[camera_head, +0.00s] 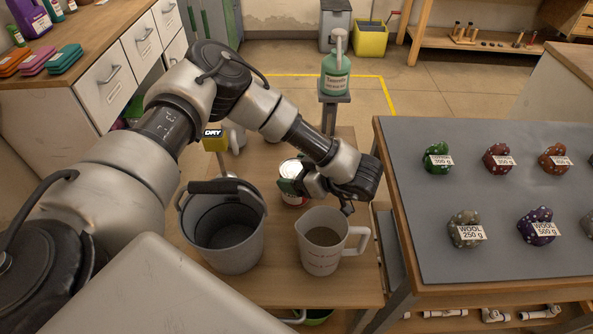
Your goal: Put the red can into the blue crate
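No blue crate shows in this view. My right gripper is not in view.
A grey bucket (222,232) and a measuring jug (323,241) with a handle stand close in front of the can. A green pump bottle (335,75) stands on a post behind. A grey-topped table (480,255) with several labelled wool balls is at right.

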